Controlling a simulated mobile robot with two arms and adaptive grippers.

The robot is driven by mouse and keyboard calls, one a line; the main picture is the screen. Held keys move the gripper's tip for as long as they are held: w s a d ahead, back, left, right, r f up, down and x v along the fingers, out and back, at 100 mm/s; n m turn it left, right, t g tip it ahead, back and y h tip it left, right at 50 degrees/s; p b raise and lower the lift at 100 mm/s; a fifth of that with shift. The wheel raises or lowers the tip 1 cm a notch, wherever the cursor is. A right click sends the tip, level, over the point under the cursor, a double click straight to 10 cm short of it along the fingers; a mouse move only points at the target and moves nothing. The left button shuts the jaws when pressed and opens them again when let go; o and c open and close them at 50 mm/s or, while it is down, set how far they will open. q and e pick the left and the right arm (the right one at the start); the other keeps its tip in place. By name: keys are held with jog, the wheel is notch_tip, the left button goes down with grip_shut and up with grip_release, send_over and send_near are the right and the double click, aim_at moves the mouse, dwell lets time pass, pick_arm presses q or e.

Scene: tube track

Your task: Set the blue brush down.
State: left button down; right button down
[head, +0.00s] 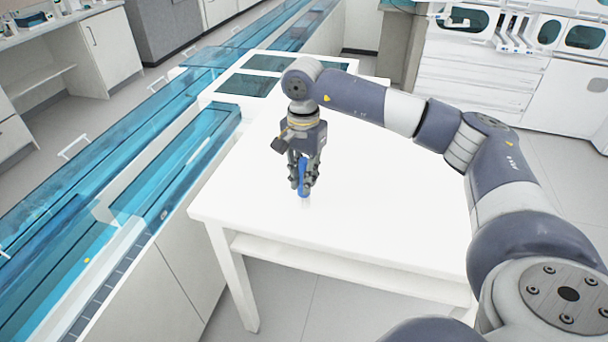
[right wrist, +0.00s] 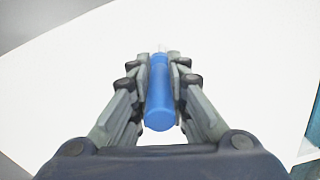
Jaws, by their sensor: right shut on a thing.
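The blue brush (head: 303,175) is upright between the fingers of my right gripper (head: 304,184) in the head view, over the white table (head: 395,205). In the right wrist view the blue brush (right wrist: 160,95) shows its rounded blue handle end toward the camera, with a pale tip at the far end. The fingers of my right gripper (right wrist: 159,75) press on it from both sides. The brush's lower end is close to the white tabletop; I cannot tell whether it touches. My left gripper is not in view.
The tabletop around the brush is bare. A blue-glazed track (head: 190,150) runs along the table's left side. Dark panels (head: 248,84) lie at the table's far end. White cabinets (head: 480,75) stand at the back right.

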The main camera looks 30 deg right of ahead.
aim_at(303, 159)
jog(key=shift+f, duration=0.35)
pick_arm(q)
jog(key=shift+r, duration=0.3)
pick_arm(e)
jog(key=shift+f, duration=0.2)
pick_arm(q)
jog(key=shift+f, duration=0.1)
pick_arm(e)
jog(key=shift+f, duration=0.1)
jog(key=c, duration=2)
grip_release()
jog(key=shift+f, duration=0.1)
jog(key=o, duration=0.4)
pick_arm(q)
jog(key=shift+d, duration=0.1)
pick_arm(e)
jog(key=shift+o, duration=0.2)
